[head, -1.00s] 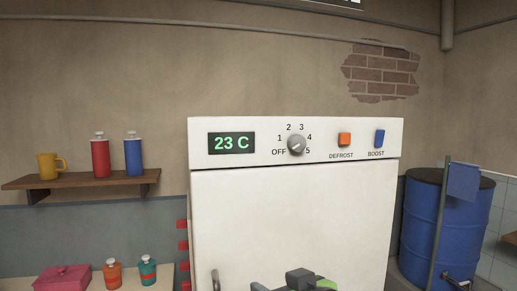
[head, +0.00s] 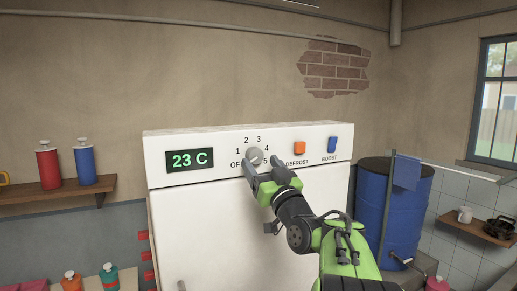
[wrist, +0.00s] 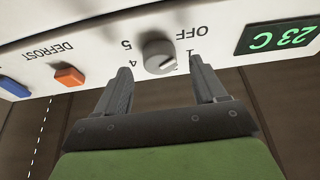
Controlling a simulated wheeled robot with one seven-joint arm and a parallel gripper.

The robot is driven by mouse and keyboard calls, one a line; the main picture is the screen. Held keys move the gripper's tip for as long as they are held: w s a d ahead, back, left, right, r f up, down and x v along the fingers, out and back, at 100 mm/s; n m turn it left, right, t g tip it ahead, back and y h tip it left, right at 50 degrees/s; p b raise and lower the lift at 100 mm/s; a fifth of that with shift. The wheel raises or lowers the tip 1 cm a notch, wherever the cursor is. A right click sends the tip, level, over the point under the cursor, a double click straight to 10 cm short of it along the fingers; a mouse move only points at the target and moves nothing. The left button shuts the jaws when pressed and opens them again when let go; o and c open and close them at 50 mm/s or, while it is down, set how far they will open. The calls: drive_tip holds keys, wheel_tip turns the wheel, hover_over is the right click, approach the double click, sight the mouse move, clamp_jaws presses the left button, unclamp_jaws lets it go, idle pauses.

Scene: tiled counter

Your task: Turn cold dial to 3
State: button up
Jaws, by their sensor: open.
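The cold dial (head: 254,156) is a round grey knob on the white panel of the fridge (head: 240,215), ringed by OFF and the numbers 1 to 5. My gripper (head: 263,164) is open in front of it, its fingertips low on either side of the knob. In the wrist view the panel appears upside down; the dial (wrist: 158,56) shows between the open fingers of my gripper (wrist: 160,64). Its pale mark leans towards the side of the 1, exact setting unclear. I cannot tell whether the fingers touch it.
The orange defrost button (head: 299,147) and blue boost button (head: 332,144) are right of the dial. The green display (head: 190,159) reads 23 C. A blue barrel (head: 388,205) stands right of the fridge; a shelf (head: 60,194) with bottles is at left.

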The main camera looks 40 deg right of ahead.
sight(255, 156)
drive_tip(key=shift+p+x, duration=0.3)
drive_tip(key=shift+x, duration=0.9)
drive_tip(key=shift+f, duration=0.1)
drive_tip(key=shift+s, duration=0.1)
drive_tip(key=c, duration=1)
drive_tip(key=shift+c, duration=0.2)
